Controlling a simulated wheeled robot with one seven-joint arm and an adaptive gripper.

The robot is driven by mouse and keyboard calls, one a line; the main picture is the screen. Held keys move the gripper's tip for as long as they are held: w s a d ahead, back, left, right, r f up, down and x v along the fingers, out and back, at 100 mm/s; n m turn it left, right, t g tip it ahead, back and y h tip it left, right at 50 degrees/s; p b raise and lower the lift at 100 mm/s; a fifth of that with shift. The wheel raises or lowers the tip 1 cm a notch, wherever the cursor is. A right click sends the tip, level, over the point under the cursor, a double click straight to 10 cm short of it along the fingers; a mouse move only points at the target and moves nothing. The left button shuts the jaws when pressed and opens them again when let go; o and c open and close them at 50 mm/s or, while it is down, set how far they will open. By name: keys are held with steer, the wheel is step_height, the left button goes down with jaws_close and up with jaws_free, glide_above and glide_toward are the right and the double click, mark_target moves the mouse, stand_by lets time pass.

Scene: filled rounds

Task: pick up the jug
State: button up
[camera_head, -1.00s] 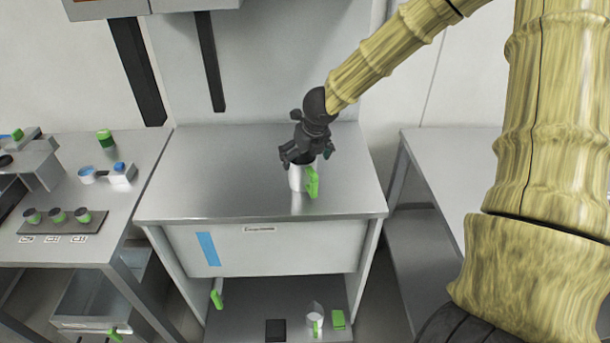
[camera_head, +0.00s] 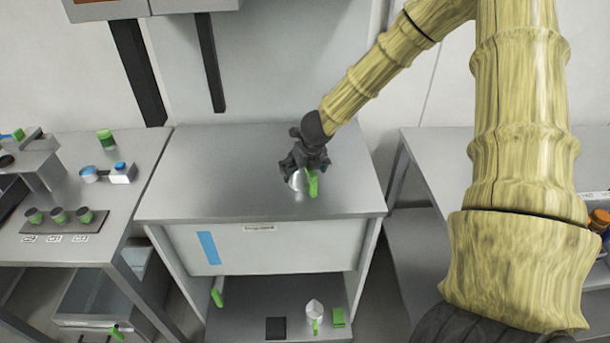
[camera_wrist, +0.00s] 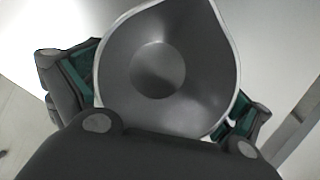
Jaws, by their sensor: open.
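The jug (camera_head: 298,183) is a grey metal vessel with a green handle (camera_head: 313,184) on its right side. It stands upright on the middle steel table. In the wrist view I look down into the jug (camera_wrist: 190,60); it looks empty, and its pointed spout is at the upper right. My gripper (camera_head: 304,168) is low over the jug and hides its upper part. In the wrist view its dark, green-padded fingers are spread, one on either side of the jug. I cannot tell whether either finger touches it.
A similar jug (camera_head: 314,308) with a green handle stands on the shelf below, beside a green block (camera_head: 338,317). The left table (camera_head: 110,215) holds several cups and small items. The middle tabletop (camera_head: 220,180) is otherwise clear.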

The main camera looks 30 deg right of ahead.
steer(key=shift+w+f, duration=0.1)
steer(key=shift+f, duration=0.1)
steer(key=c, duration=1)
steer(key=shift+c, duration=0.2)
